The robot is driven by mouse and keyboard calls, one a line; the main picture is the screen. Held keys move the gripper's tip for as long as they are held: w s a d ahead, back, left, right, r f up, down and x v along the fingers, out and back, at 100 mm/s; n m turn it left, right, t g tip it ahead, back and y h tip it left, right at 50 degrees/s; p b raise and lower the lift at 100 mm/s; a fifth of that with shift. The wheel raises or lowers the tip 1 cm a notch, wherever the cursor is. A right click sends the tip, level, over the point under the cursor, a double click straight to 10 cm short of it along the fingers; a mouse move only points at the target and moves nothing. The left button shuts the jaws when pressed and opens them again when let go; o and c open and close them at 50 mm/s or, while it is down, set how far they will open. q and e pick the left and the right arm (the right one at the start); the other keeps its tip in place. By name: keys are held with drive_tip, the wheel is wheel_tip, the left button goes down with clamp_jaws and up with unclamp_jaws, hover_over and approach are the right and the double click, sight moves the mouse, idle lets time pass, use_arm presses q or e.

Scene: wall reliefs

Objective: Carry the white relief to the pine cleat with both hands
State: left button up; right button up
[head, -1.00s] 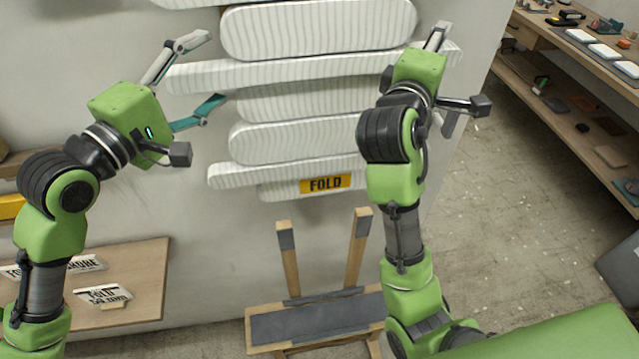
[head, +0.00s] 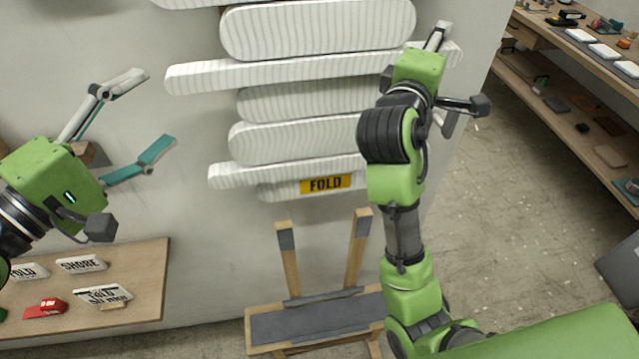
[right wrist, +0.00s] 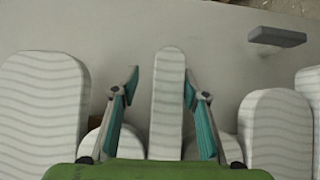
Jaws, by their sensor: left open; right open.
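The white relief (head: 315,103), a stack of wavy-grooved, round-ended slats, is against the wall in the head view. Its lower slat bears a yellow FOLD label (head: 325,183). My left gripper (head: 150,113) is open and empty, left of the relief and apart from it. My right gripper (head: 450,75) is at the relief's right end. In the right wrist view its open fingers (right wrist: 161,88) stand either side of one long slat, with gaps on both sides. A small brown piece (head: 91,153) shows behind my left gripper; I cannot tell whether it is the pine cleat.
A wooden stand with grey pads (head: 310,322) is below the relief. A board (head: 140,290) with small lettered blocks and a red item (head: 45,309) lies at lower left. Shelves (head: 560,75) with goods line the right. A grey block (right wrist: 277,37) is at upper right in the right wrist view.

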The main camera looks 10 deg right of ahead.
drive_tip(key=o, duration=0.8)
drive_tip(key=shift+d, duration=0.1)
drive_tip(key=d, duration=0.6)
drive_tip(key=shift+s+d, duration=0.25)
drive_tip(key=shift+d, duration=0.15)
drive_tip(key=shift+f, duration=0.1)
